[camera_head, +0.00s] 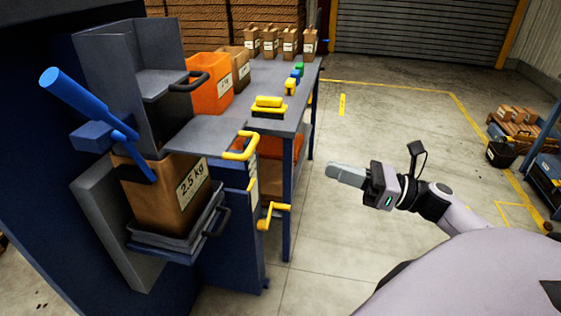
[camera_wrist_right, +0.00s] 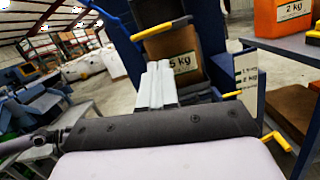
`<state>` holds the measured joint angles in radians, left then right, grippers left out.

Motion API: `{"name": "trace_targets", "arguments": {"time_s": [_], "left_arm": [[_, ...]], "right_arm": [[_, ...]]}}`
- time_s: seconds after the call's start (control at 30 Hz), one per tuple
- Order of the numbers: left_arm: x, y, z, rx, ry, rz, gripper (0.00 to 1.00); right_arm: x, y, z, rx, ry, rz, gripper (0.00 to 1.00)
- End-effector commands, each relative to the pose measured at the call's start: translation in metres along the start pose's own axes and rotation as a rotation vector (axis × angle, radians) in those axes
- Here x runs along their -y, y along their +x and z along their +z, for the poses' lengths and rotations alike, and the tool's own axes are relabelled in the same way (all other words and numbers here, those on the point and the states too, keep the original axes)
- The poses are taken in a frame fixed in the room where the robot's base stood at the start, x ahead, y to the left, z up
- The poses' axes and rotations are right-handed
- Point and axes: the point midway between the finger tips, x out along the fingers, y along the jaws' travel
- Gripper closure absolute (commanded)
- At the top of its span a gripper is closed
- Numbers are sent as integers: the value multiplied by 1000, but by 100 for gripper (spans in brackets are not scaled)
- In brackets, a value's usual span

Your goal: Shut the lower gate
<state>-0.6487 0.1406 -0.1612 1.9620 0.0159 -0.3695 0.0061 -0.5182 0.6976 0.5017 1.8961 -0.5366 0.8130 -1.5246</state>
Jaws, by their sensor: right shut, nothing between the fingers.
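The blue machine at left has a grey hopper (camera_head: 130,50) with a dark handle (camera_head: 187,84). Below it, a brown 2.5 kg bag (camera_head: 165,205) stands on a grey tray (camera_head: 165,243) with another dark handle (camera_head: 218,220). A yellow handle (camera_head: 241,147) is at the bench end, and a yellow crank-shaped handle (camera_head: 272,215) is lower on its side. No part is labelled as the lower gate; I cannot tell which it is. My right gripper (camera_head: 332,169) is shut and empty, right of the handles and apart from them. Its fingers (camera_wrist_right: 156,85) show in the wrist view. My left gripper is out of view.
A blue lever (camera_head: 90,100) slants over the bag. Open concrete floor (camera_head: 400,130) lies right of the bench. Shelving (camera_head: 545,165) stands at far right.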

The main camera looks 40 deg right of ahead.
Motion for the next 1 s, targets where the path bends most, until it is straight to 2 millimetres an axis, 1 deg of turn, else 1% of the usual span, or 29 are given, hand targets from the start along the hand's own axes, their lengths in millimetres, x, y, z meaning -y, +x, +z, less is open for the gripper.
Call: {"name": "trace_targets", "arguments": {"time_s": [0.03,0.1,0.27,0.47,0.67,1.0], "left_arm": [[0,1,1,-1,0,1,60],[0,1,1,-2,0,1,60],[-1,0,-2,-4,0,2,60],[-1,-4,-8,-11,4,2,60],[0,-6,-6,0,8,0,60],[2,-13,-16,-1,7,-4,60]], "right_arm": [[-1,-1,3,-12,-68,27,100],[-3,-1,7,-21,-126,51,100],[-5,8,10,-23,-154,64,100],[-6,36,10,-21,-150,63,100],[-8,68,9,-21,-149,62,100],[-10,115,8,-20,-147,60,100]]}}
